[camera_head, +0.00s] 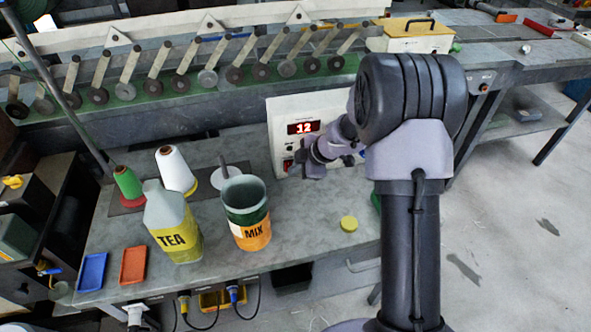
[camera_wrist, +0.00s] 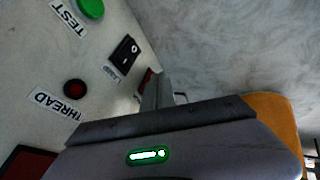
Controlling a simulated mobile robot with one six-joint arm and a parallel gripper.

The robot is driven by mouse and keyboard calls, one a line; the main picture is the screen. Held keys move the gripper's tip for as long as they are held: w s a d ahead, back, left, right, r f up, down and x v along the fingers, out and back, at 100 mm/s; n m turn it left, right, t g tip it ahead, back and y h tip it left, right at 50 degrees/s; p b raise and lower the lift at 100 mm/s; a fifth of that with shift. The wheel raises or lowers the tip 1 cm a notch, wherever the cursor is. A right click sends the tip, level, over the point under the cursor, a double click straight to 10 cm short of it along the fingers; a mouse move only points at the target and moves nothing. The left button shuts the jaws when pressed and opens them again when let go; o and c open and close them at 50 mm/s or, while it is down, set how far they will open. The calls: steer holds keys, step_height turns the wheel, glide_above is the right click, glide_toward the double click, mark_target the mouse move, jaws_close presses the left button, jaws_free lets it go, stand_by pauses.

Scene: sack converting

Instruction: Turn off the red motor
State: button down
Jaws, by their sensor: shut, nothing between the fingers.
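A pale control box (camera_head: 284,108) with a lit red "12" display (camera_head: 304,127) stands at the back of the bench. A red switch (camera_head: 288,165) shows low on its front; a sliver of red (camera_wrist: 147,77) beside my finger in the wrist view looks like it. My gripper (camera_head: 314,170) is shut and empty, close in front of the box's lower part. In the wrist view the closed fingers (camera_wrist: 160,88) partly cover the red switch; I cannot tell whether they touch it. Its label and position are not readable.
The wrist view shows a black rocker switch (camera_wrist: 124,52), a green TEST button (camera_wrist: 91,8) and a THREAD button (camera_wrist: 75,88) nearby. A MIX container (camera_head: 248,222), TEA jug (camera_head: 174,222) and thread cones (camera_head: 176,170) stand left.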

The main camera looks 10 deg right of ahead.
steer(key=shift+w+r+p, duration=0.1)
steer(key=shift+r+p, duration=0.15)
steer(key=shift+p, duration=0.4)
steer(key=shift+w+f+b, duration=0.1)
steer(key=shift+f+b, duration=0.15)
steer(key=shift+b, duration=0.05)
steer(key=shift+r, duration=0.15)
steer(key=shift+r+p, duration=0.7)
steer(key=shift+p, duration=0.55)
